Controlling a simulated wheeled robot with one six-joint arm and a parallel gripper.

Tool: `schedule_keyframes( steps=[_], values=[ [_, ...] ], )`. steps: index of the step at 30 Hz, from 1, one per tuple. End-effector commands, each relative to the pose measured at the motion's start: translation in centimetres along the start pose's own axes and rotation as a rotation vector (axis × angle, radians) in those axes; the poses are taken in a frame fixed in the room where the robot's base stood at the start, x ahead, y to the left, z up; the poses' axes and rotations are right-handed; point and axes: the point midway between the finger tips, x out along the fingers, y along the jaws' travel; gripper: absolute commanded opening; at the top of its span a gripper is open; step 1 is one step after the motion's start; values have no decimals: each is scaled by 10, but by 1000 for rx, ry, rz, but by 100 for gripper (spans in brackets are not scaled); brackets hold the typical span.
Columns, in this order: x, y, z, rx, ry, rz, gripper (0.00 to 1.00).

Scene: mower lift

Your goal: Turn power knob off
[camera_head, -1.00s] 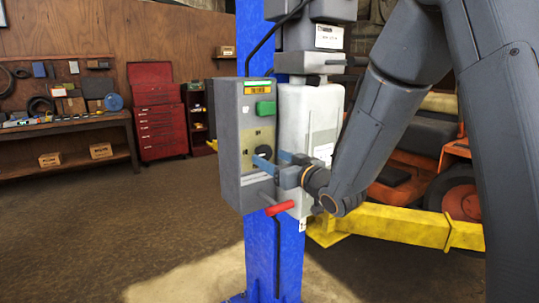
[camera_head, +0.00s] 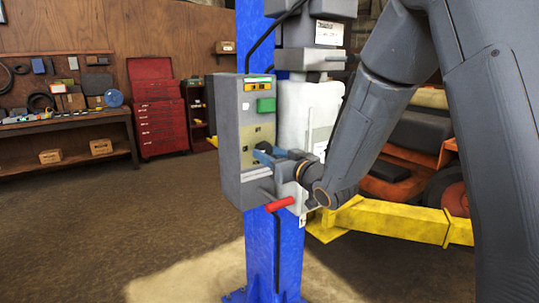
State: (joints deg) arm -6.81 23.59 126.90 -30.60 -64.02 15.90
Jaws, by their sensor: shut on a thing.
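The grey control box (camera_head: 232,130) is mounted on the blue lift post (camera_head: 277,255). A dark round power knob (camera_head: 264,146) sits on the lower part of its front panel, largely covered by my gripper's fingers. My gripper (camera_head: 264,154) reaches in from the right with its blue fingers at the knob. It is shut on the knob. The direction the knob points is hidden. A green button (camera_head: 266,105) and a yellow label (camera_head: 257,87) are higher on the panel.
A white tank (camera_head: 309,115) is right of the box. A yellow lift arm (camera_head: 400,222) and an orange mower (camera_head: 395,190) stand to the right. The floor at left is clear.

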Motion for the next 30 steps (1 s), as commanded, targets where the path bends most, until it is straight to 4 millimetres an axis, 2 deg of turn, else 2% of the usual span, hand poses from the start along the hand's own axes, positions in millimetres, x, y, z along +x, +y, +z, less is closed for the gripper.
schedule_keyframes(
  steps=[11,30],
  values=[
    [0,0,-1,227,1,0,20],
    [0,-1,-3,835,3,1,20]
  ],
)
